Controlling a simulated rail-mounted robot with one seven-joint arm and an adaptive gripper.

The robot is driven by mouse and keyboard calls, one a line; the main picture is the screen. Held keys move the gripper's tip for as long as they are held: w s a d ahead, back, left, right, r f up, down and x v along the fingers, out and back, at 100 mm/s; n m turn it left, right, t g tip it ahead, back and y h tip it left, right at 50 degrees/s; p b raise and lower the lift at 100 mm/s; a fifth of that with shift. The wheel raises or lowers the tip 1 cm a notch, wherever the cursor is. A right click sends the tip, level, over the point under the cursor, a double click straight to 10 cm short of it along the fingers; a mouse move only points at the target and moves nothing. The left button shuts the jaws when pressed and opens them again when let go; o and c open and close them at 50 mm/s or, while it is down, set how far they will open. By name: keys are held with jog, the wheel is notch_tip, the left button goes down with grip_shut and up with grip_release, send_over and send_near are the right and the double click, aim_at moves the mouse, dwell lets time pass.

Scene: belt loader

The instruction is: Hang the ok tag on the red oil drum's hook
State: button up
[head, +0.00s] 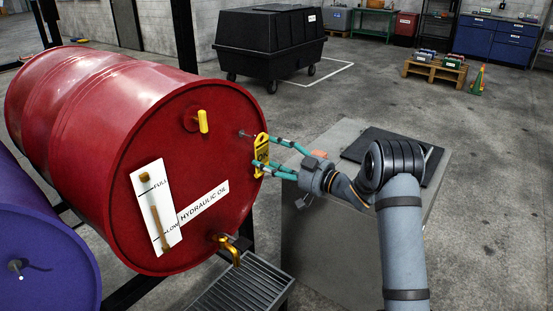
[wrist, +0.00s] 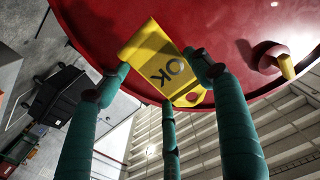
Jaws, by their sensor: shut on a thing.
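The yellow ok tag (head: 261,143) is held by my gripper (head: 263,152), close in front of the right side of the red oil drum's (head: 105,110) round end. My gripper has teal fingers, shut on the tag. The drum's small metal hook (head: 243,133) sticks out just left of the tag's top; I cannot tell whether it passes through the tag's hole. In the wrist view the tag (wrist: 150,48) is tilted between the fingertips (wrist: 163,80), with its OK lettering and its holed end showing. The hook is not clearly visible there.
A yellow handle (head: 203,121) and a brass tap (head: 231,250) stick out of the drum's end. A purple drum (head: 45,245) lies at lower left. A grey grate (head: 240,287) is below the tap. A grey box-like stand (head: 310,230) is below my arm.

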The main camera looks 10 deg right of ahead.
jog(key=shift+p+x, duration=0.35)
jog(key=shift+x, duration=1.6)
jog(key=shift+w+a+f+b, duration=0.4)
jog(key=shift+w+f+b, duration=0.15)
jog(key=shift+b, duration=0.2)
jog(key=o, duration=1.2)
send_near(265, 155)
jog(key=shift+w+a+f, duration=0.2)
jog(key=shift+w+f, duration=0.3)
jog(key=shift+f, duration=0.1)
